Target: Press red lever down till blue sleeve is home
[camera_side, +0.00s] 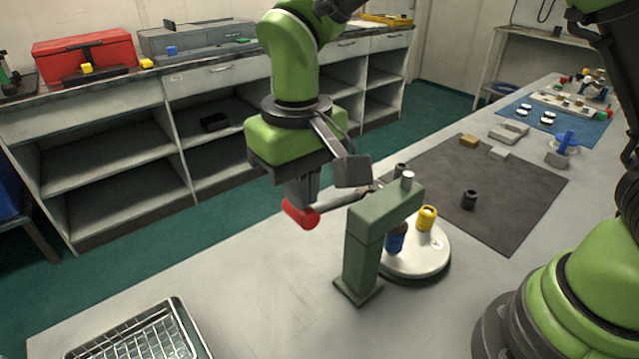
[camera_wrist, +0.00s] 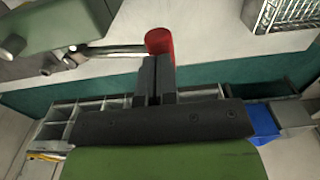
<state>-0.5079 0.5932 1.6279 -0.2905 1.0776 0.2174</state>
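The red lever grip (camera_side: 300,213) is on the end of a metal lever arm, left of the green press (camera_side: 366,240); the lever slopes slightly down to the grip. My gripper (camera_side: 303,196) is directly above the grip, its fingers pointing down and appearing to touch it. In the wrist view the fingers (camera_wrist: 153,60) are together, with the red grip (camera_wrist: 158,40) at their tips, not clearly between them. The blue sleeve (camera_side: 395,241) stands under the press head on a round white plate (camera_side: 422,262). Its seat is hidden, so its depth cannot be told.
A yellow ringed part (camera_side: 427,217) stands on the same plate. A small black part (camera_side: 469,199) is on the dark mat (camera_side: 510,205). A wire basket (camera_side: 140,335) lies at the front left. The bench left of the press is clear.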

